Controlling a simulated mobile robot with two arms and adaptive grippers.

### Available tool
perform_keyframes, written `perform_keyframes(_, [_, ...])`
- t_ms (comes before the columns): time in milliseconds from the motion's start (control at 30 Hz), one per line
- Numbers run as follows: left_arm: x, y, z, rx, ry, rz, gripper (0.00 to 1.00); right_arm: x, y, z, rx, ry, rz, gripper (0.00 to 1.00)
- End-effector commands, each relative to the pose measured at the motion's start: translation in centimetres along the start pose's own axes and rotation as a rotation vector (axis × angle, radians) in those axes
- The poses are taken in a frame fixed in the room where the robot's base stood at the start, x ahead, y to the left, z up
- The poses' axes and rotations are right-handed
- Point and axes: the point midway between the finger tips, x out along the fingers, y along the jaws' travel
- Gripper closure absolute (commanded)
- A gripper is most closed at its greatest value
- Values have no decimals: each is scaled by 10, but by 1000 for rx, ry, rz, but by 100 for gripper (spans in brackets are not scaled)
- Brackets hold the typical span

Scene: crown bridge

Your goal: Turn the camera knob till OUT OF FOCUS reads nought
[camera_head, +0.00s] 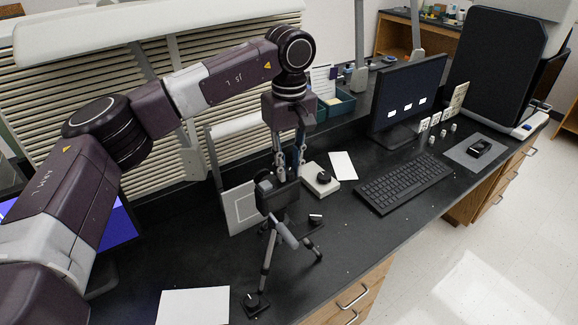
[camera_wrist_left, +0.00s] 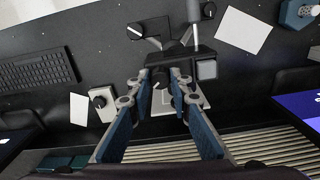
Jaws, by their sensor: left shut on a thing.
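The camera (camera_head: 283,198) is a dark box on a black tripod (camera_head: 266,262) at the front of the bench. In the left wrist view, the camera body (camera_wrist_left: 182,57) lies just beyond my fingertips. A dark round camera knob (camera_wrist_left: 160,75) sits between them. My left gripper (camera_head: 290,172) reaches down to the camera from above and is shut on the knob. Its blue-padded fingers show on both sides in the left wrist view. The black monitor (camera_head: 408,92) shows small white boxes whose text is too small to read. My right gripper is not in view.
A pale box with a black knob (camera_head: 320,178) stands close behind the camera. A white framed panel (camera_head: 229,213) is at its left. A keyboard (camera_head: 404,186) lies to the right. A white sheet (camera_head: 193,306) lies at the front left.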

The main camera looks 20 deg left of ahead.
Motion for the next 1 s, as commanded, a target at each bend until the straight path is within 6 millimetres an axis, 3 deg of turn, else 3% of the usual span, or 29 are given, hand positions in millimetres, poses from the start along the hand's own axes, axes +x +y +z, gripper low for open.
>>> perform_keyframes(400, [-2,1,0,200,2,5,100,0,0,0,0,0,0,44])
perform_keyframes(967, [-2,1,0,232,3,5,100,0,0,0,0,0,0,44])
perform_keyframes(1000, [-2,1,-1,232,3,5,80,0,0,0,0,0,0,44])
